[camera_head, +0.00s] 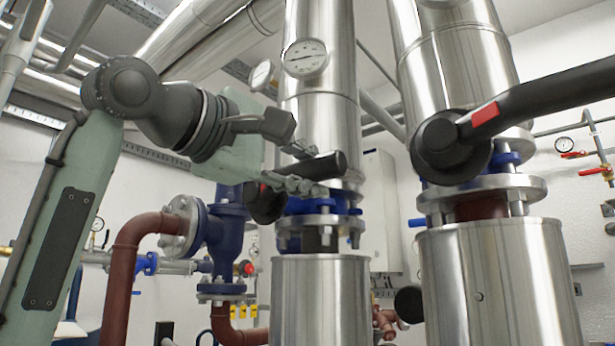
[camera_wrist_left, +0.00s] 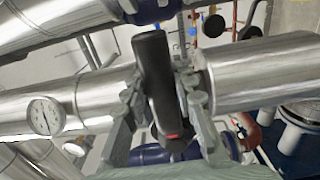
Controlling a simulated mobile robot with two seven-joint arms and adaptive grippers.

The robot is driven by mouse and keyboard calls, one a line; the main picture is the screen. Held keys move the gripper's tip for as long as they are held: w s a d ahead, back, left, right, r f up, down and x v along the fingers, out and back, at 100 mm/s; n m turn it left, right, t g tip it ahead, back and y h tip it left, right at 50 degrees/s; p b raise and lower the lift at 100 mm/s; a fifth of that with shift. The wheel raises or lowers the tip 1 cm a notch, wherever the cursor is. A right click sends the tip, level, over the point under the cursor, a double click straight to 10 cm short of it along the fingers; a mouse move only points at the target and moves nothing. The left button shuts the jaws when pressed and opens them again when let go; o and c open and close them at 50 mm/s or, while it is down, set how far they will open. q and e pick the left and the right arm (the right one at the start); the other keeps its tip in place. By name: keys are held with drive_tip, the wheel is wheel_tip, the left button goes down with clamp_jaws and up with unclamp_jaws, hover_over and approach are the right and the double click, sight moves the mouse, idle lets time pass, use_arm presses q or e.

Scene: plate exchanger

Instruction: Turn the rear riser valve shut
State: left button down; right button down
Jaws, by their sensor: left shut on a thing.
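The rear riser valve is the blue valve body (camera_head: 300,207) on the middle steel-clad riser. Its black lever (camera_head: 326,166) runs from a round hub (camera_head: 264,203) at the left, rightward and slightly up, across the riser. My left gripper (camera_head: 312,170) is shut on this lever, with one finger above it and one below. In the left wrist view the lever (camera_wrist_left: 152,70) stands between the two fingers (camera_wrist_left: 158,100), across the pipe, with a red mark near its lower end. Part of the hub and valve is hidden by the gripper. My right gripper is not in view.
A nearer riser (camera_head: 495,280) stands at the right, its black lever (camera_head: 545,98) with a red mark pointing right and up. A dial gauge (camera_head: 305,58) sits on the middle riser above my gripper. A red-brown pipe (camera_head: 124,275) and blue fitting (camera_head: 228,235) are below left.

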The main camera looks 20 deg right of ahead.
use_arm(q)
drive_tip(key=shift+a+r, duration=0.15)
drive_tip(key=shift+r, duration=0.15)
drive_tip(key=c, duration=1.6)
unclamp_jaws()
drive_tip(key=o, duration=0.4)
drive_tip(key=shift+f, duration=0.15)
drive_tip(key=v, duration=1.2)
drive_tip(key=shift+w, duration=0.15)
